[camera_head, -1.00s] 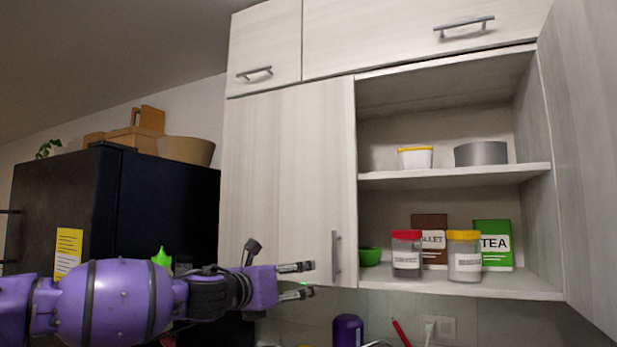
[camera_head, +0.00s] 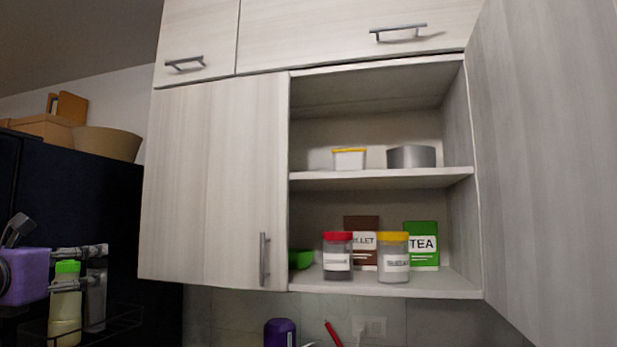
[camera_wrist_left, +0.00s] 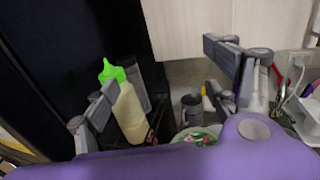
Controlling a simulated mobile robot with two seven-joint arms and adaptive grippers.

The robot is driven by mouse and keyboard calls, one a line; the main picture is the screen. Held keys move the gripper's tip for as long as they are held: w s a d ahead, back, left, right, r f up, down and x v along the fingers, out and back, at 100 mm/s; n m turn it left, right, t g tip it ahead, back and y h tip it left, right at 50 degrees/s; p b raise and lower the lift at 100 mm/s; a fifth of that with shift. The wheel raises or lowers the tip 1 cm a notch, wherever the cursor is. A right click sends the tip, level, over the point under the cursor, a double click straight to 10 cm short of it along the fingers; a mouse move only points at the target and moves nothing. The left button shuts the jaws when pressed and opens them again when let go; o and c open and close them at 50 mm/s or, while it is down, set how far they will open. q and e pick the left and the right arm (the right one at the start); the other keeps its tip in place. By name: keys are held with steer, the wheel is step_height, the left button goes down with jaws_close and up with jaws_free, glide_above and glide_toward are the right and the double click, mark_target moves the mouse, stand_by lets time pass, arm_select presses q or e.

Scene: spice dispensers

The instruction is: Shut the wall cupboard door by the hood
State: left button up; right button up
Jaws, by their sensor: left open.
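The wall cupboard has a left door (camera_head: 215,185) that is shut, with a vertical handle (camera_head: 264,260) at its lower right. Its right door (camera_head: 545,150) stands wide open toward me at the right of the head view and runs out of the frame. The open half shows its shelves and contents. My left gripper (camera_head: 78,268) is at the lower left of the head view, well apart from the open door. Its fingers are spread and empty, and they show in the left wrist view (camera_wrist_left: 165,85). My right gripper is not in view. No hood is visible.
Red-lidded (camera_head: 338,256) and yellow-lidded (camera_head: 393,258) jars, a tea box (camera_head: 421,245) and a green bowl (camera_head: 301,259) stand on the lower shelf. A dark fridge (camera_head: 100,195) is at left. A green-capped bottle (camera_wrist_left: 127,105) stands beyond my left gripper. The counter below holds utensils and a purple container (camera_head: 280,333).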

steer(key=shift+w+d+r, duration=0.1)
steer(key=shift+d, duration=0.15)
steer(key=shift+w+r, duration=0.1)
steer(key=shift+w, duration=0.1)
